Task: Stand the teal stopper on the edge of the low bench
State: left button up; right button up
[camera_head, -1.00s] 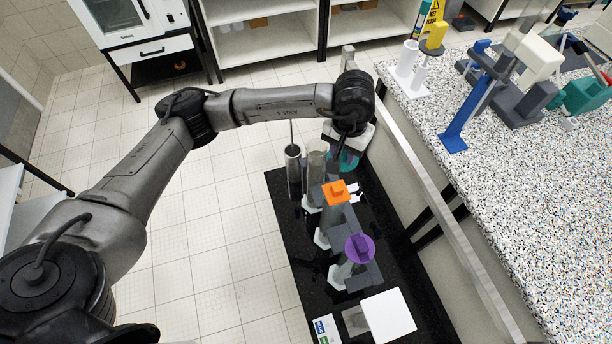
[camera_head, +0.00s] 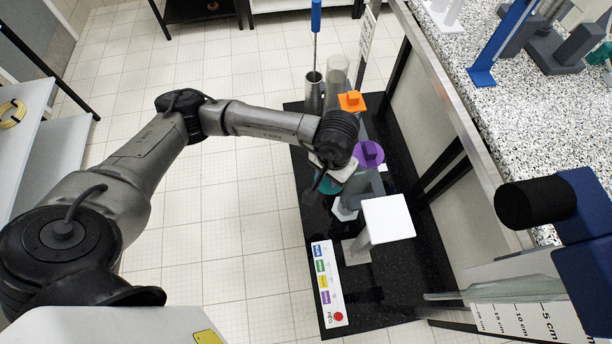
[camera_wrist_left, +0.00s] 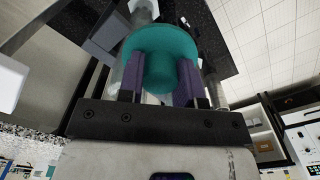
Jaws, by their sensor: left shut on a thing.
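The teal stopper (camera_head: 325,184) is held by my left gripper (camera_head: 328,172) over the left side of the low black bench (camera_head: 408,262). My arm hides much of it in the head view. In the left wrist view the stopper (camera_wrist_left: 160,50) shows as a round teal cap between the two purple-grey fingers of the gripper (camera_wrist_left: 160,86), which are shut on it. I cannot tell how high it is above the bench top. My right gripper is not in view.
On the bench stand an orange-topped piece (camera_head: 351,101), a purple-topped piece (camera_head: 369,154), a white block (camera_head: 387,218), a metal cylinder (camera_head: 314,92) and a control panel (camera_head: 328,285) with coloured labels. The tall speckled bench (camera_head: 450,40) is on the right.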

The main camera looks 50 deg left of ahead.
pick_arm(q)
notch_tip(320, 180, down, 18)
jog(key=s+a+n+b, duration=0.2)
jog(key=a+n+b, duration=0.15)
jog(key=b, duration=0.35)
jog(key=w+a+f+n+b, duration=0.1)
jog(key=w+a+f+n, duration=0.4)
jog(key=w+n, duration=0.1)
jog(key=shift+n, duration=0.25)
jog(key=f+b, duration=0.1)
jog(key=f, duration=0.2)
jog(key=f+b, duration=0.1)
jog(key=f, duration=0.2)
jog(key=f+b, duration=0.1)
jog(key=f, duration=0.3)
jog(key=shift+s+a+b, duration=0.1)
jog(key=shift+s+b, duration=0.15)
jog(key=shift+b, duration=0.1)
jog(key=shift+f, duration=0.1)
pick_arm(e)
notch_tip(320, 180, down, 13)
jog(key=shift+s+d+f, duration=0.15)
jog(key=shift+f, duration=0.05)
